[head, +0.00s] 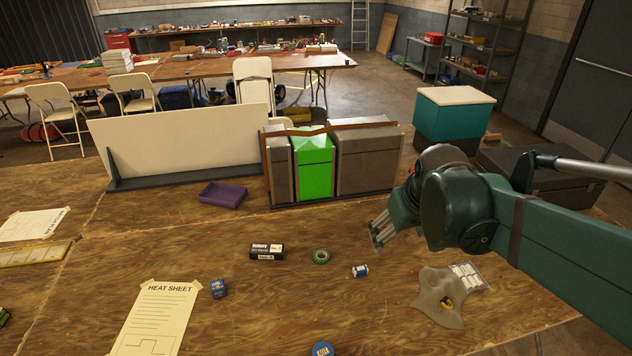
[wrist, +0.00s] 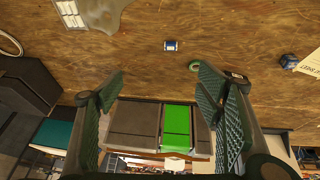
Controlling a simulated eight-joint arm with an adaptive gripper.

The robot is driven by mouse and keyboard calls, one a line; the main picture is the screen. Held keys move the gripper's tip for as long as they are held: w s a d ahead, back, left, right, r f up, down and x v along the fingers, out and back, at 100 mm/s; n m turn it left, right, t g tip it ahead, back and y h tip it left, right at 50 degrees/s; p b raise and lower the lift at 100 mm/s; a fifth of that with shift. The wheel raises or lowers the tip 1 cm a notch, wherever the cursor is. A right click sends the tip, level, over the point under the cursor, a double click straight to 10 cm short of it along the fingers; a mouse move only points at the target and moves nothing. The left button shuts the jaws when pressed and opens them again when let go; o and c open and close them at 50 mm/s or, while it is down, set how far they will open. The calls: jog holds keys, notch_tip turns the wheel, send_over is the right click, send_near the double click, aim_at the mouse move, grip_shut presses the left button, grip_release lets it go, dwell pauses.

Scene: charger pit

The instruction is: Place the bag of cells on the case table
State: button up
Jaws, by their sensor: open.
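The bag of cells (head: 438,297) lies flat on the plywood table at the right front. It is a greyish, see-through bag with white cells (head: 468,276) at its upper right and a small yellow-and-black mark. In the wrist view the bag (wrist: 105,14) is at the top left, partly cut off by the frame edge. My gripper (head: 381,231) is above the table, up and left of the bag in the head view. Its fingers (wrist: 161,72) are spread wide with nothing between them. I cannot tell which surface is the case table.
A green case (head: 313,165) stands between grey cases at the back. A teal box with a pale lid (head: 455,96) and a dark case are at the right. A small blue-and-white cell (head: 360,271), green tape ring (head: 321,256) and black box (head: 266,251) lie left of the bag.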

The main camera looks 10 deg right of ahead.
jog(key=s+a+t+y, duration=0.1)
jog(key=s+a+t, duration=0.1)
jog(key=s+a, duration=0.6)
jog(key=a, duration=0.3)
jog(key=shift+s+r, duration=0.15)
jog(key=shift+s, duration=0.2)
